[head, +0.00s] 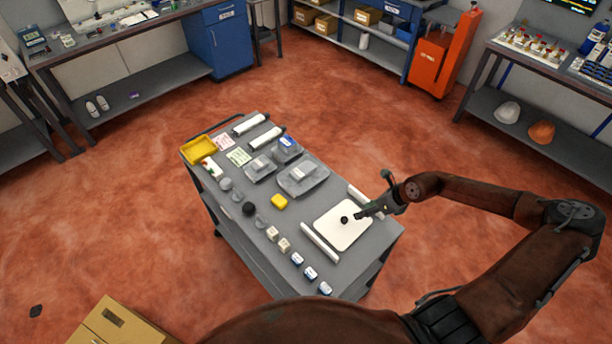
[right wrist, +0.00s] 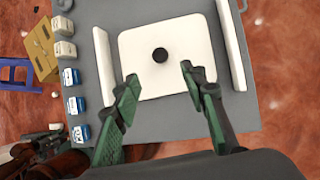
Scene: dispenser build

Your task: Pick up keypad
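My right gripper (head: 362,212) is open and empty, its two fingers spread above the near part of a white rounded panel (head: 350,232) on the grey cart. The right wrist view shows the open right gripper (right wrist: 157,90) and the panel (right wrist: 150,75), with a small black round piece (right wrist: 160,55) on it, ahead of the fingertips. I cannot tell for sure which object is the keypad. Grey trays (head: 318,188) with small pale parts lie farther along the cart. A brown and dark mechanism (right wrist: 42,140) at the lower left, likely my left arm, is too unclear to read.
White bars (head: 320,242) flank the panel. Several small blue-and-white blocks (head: 310,273) line the cart's edge. A cardboard box (head: 120,325) is on the floor.

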